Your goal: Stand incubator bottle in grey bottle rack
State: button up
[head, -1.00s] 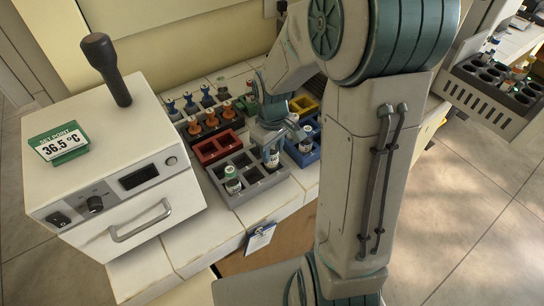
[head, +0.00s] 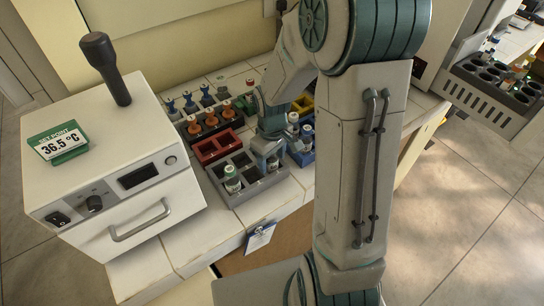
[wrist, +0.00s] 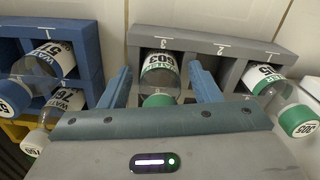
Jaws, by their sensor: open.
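The grey bottle rack (head: 237,194) stands on the white bench in the head view, and its numbered edge (wrist: 230,45) shows in the wrist view. A green-capped bottle with a white label (wrist: 159,70) is in a compartment near the numeral 3. My gripper (wrist: 160,66) is open, with one blue finger on each side of this bottle; I cannot tell if they touch it. In the head view my gripper (head: 266,148) largely hides that bottle. Another green-capped bottle (head: 232,180) is in the rack's near-left compartment, and it also shows in the wrist view (wrist: 272,88).
A red rack (head: 208,154) and several orange- and blue-topped items stand behind. The white incubator (head: 115,180) is at the left. Bare bench lies in front of the grey rack.

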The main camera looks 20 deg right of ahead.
jog(key=shift+r, duration=0.1)
notch_tip(320, 180, up, 12)
jog(key=shift+r, duration=0.1)
jog(key=s+r+m+t, duration=0.1)
jog(key=s+r+m, duration=0.1)
jog(key=s, duration=0.5)
jog(key=s+r+m+t, duration=0.2)
jog(key=s+r+m, duration=0.1)
jog(key=s, duration=0.4)
jog(key=shift+s+m, duration=0.15)
jog(key=shift+m, duration=0.25)
jog(key=shift+a+r, duration=0.1)
